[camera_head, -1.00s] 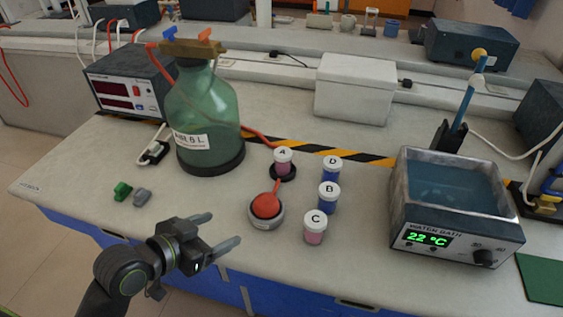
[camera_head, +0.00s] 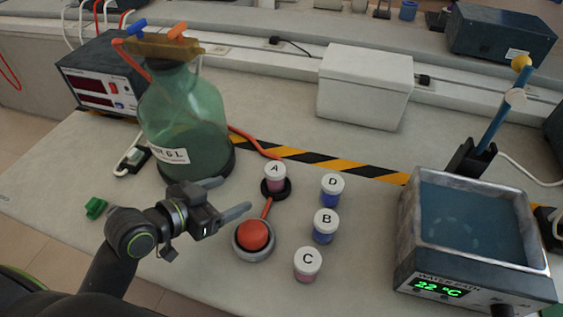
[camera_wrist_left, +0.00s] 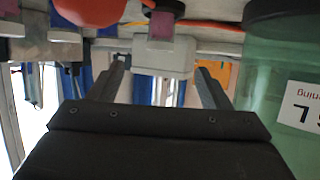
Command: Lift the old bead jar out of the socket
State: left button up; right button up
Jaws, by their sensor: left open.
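Jar A (camera_head: 276,180), a small jar with a white lid and pink contents, stands upright in a round black socket (camera_head: 284,194). In the left wrist view, which is upside down, the pink jar body (camera_wrist_left: 162,24) shows at the top, beyond the fingers. My left gripper (camera_head: 228,197) is open and empty, left of jar A and apart from it, with its fingers pointing towards it. Its two fingers also show in the left wrist view (camera_wrist_left: 161,72). My right gripper is not in view.
A red button (camera_head: 253,235) sits in front of the socket. Jars D (camera_head: 332,191), B (camera_head: 325,227) and C (camera_head: 307,265) stand to the right. A large green bottle (camera_head: 187,115) is behind my left gripper. A water bath (camera_head: 408,235) reading 22 °C stands at far right.

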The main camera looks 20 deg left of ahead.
aim_at(268, 177)
pick_arm(q)
jog(key=x, duration=0.4)
jog(key=shift+w+d, duration=0.15)
jog(key=shift+d, duration=0.1)
jog(key=x, duration=0.6)
jog(key=shift+w, duration=0.1)
jog(key=shift+w+d+f, duration=0.2)
jog(key=shift+w+d, duration=0.1)
jog(key=shift+w, duration=0.15)
jog(key=shift+w+d+f, duration=0.15)
jog(key=shift+w+d, duration=0.05)
jog(key=shift+w, duration=0.3)
jog(key=x, duration=0.4)
jog(key=shift+w+p, duration=0.15)
jog(key=shift+p, duration=0.25)
jog(key=c, duration=1.1)
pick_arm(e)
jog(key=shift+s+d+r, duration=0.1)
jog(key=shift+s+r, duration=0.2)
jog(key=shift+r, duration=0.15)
